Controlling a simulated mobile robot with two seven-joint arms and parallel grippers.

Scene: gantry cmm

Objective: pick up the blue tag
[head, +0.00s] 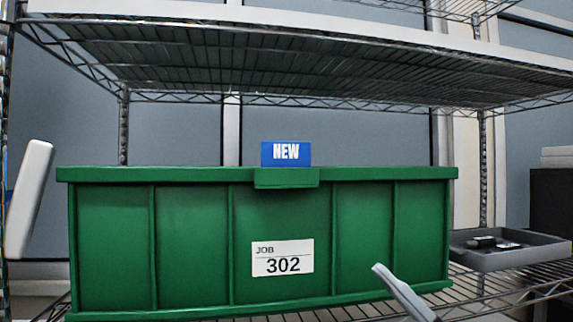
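The blue tag (286,153) reads "NEW" in white letters. It stands upright at the front rim of a green bin (193,245), just above the small green holder (286,178) at the middle of that rim. Its face is uncovered. A pale part of my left arm or gripper (29,200) shows at the left edge, apart from the bin. A pale finger-like part of my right gripper (400,290) shows at the lower right, in front of the bin and below the tag. Neither gripper shows both fingers, so their opening is hidden. Nothing is seen held.
The bin has a white label (283,258) reading "JOB 302" and stands on a wire shelf (510,286). Another wire shelf (290,60) hangs above, with free room between it and the tag. A grey tray (512,255) with small dark items stands right of the bin.

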